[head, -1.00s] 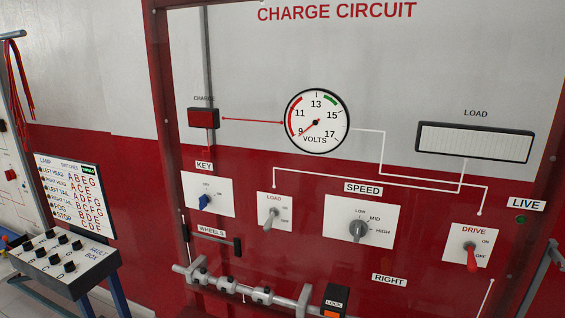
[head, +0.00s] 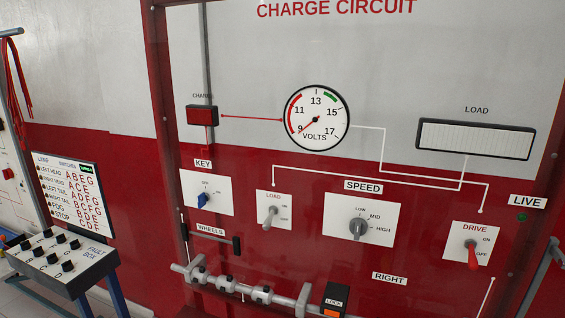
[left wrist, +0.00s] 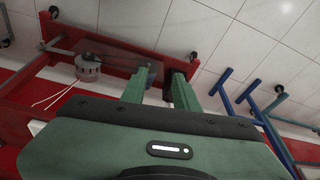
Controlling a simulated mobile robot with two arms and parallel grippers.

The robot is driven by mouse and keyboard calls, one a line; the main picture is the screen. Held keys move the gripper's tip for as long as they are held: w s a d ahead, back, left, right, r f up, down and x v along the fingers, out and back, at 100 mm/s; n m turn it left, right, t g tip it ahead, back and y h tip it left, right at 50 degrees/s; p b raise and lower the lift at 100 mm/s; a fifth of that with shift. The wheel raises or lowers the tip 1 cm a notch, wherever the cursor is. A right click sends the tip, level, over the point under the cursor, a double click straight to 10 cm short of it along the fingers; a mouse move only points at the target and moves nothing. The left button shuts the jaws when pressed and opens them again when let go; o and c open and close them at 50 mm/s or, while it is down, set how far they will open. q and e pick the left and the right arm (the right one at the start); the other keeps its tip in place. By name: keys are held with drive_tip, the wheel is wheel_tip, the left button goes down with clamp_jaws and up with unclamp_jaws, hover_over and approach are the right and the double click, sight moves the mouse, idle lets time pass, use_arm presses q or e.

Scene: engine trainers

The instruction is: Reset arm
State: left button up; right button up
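My left gripper (left wrist: 159,92) shows in the left wrist view as two green fingers standing apart, with nothing between them. It points at a low red frame and the tiled floor beyond. Neither gripper shows in the head view, and my right gripper is in no frame. The charge circuit panel (head: 385,60) fills the head view. It carries a volts gauge (head: 316,118) with its needle near 9, a blue key switch (head: 203,201), a load toggle (head: 269,218), a grey speed knob (head: 358,229) and a red drive lever (head: 472,256).
A fault box (head: 64,262) with several black knobs stands at the left. A grey metal bar (head: 240,287) runs in front of the panel's bottom. In the left wrist view, a round metal part (left wrist: 88,66) and a blue stand (left wrist: 238,92) are near the red frame (left wrist: 115,45).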

use_arm(q)
drive_tip(key=s+f+b, duration=0.1)
drive_tip(key=s+f, duration=0.3)
drive_tip(key=f, duration=0.6)
drive_tip(key=s+a+f+g, duration=0.1)
drive_tip(key=s+f, duration=0.2)
drive_tip(key=f, duration=0.6)
drive_tip(key=s+f+b, duration=0.1)
drive_tip(key=s+f, duration=0.3)
drive_tip(key=f, duration=0.6)
drive_tip(key=s+a+f+g, duration=0.1)
drive_tip(key=s+a+f, duration=0.1)
drive_tip(key=s+f, duration=0.4)
drive_tip(key=s, duration=0.3)
drive_tip(key=shift+f+b, duration=0.2)
drive_tip(key=shift+b, duration=0.15)
drive_tip(key=shift+a, duration=0.1)
